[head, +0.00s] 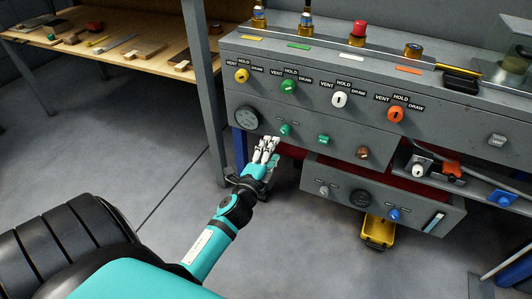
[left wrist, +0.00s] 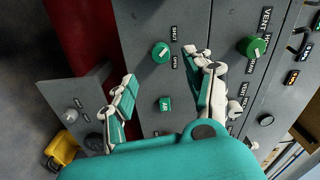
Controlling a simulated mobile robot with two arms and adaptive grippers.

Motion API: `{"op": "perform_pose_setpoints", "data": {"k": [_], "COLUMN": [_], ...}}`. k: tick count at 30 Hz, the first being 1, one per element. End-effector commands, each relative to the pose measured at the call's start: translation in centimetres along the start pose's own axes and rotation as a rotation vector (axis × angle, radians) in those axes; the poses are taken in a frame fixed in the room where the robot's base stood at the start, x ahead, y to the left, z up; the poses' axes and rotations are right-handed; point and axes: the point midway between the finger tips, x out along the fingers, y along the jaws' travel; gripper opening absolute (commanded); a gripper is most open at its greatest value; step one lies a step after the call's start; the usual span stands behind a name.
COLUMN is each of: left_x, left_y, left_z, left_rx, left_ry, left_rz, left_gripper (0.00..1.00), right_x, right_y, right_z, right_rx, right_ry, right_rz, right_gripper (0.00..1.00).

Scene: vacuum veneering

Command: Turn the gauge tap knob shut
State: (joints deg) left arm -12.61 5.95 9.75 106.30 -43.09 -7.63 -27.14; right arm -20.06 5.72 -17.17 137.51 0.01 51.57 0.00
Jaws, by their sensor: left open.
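The gauge tap knob (head: 286,129) is a small green knob on the grey panel front, right of the round gauge (head: 246,118). In the left wrist view the knob (left wrist: 161,52) sits between SHUT and OPEN labels, and a pale slanted mark shows on its face. I cannot tell its exact setting. My left gripper (head: 266,148) is open and empty, below and left of the knob in the head view. In the left wrist view its fingers (left wrist: 160,70) are spread, with the knob showing beyond the gap between them, apart from both. My right gripper is not in view.
A green vent knob (head: 288,87) is above. Floor at left is clear.

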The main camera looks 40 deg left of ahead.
Motion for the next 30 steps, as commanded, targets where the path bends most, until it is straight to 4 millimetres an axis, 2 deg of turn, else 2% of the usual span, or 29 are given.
{"op": "perform_pose_setpoints", "data": {"k": [3,9,27,30], "left_x": [-2.3,-4.3,-4.5,-4.5], "left_y": [0.1,0.0,0.0,-0.5], "left_z": [0.1,0.0,0.0,-0.9], "left_rx": [-0.001,-0.002,0.000,-0.023], "left_ry": [-0.002,-0.001,0.001,0.028], "left_rz": [0.001,0.000,-0.001,-0.014], "left_gripper": [0.53,0.53,0.53,0.53], "right_x": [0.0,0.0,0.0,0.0], "right_y": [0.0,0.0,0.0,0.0], "right_z": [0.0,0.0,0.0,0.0], "right_rx": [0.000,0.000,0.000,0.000], "right_ry": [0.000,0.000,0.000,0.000], "right_rz": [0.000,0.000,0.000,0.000], "right_gripper": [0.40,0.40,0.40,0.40]}}
